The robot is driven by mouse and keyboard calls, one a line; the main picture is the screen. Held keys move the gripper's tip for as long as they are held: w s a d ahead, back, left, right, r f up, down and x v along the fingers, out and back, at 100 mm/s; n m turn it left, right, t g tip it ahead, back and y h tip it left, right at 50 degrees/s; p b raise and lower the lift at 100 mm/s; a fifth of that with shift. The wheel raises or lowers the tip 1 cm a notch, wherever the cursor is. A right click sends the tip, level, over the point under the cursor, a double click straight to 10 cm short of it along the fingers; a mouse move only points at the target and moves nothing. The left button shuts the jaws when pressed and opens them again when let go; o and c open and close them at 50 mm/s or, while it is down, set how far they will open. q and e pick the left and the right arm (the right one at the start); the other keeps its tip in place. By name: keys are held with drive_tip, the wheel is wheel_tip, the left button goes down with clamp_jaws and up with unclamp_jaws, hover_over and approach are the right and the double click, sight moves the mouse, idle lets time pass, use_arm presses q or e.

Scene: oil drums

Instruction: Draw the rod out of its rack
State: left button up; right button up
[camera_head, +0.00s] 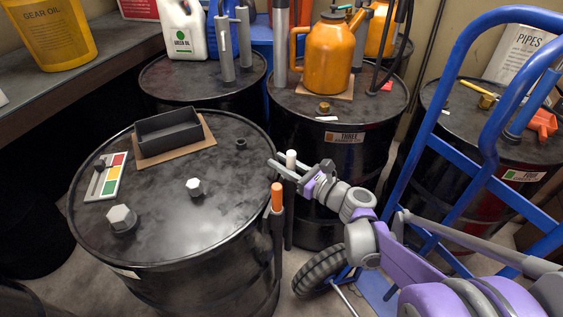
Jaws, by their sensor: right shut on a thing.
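My right gripper (287,169) reaches in from the lower right, at the right side of the near black drum. It is shut on the white-tipped rod (291,157), whose pale top shows between and above the fingers. A dark upright tube (289,218) shows straight below the gripper; I cannot tell how much of the rod is inside it. An orange-tipped rod (277,196) stands upright in another dark holder (277,235) just left and nearer. The rack's lower part is hidden behind the drum. My left gripper is not in view.
The near drum (220,225) carries a dark tray (168,131), a colour chart (104,178) and bolts. An orange oil can (327,57) stands on the drum behind. A blue hand truck (433,120) with a black wheel (318,270) stands close around my right arm.

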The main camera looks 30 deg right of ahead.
clamp_jaws()
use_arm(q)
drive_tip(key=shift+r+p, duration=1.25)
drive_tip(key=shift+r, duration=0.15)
use_arm(e)
drive_tip(key=shift+r, duration=1.5)
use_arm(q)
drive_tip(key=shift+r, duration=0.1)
use_arm(e)
drive_tip(key=shift+r, duration=0.15)
use_arm(q)
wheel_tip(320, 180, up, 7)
drive_tip(key=p, duration=0.7)
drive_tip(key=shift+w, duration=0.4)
use_arm(e)
wheel_tip(320, 180, up, 8)
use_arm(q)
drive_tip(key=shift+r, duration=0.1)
use_arm(e)
drive_tip(key=shift+r, duration=0.2)
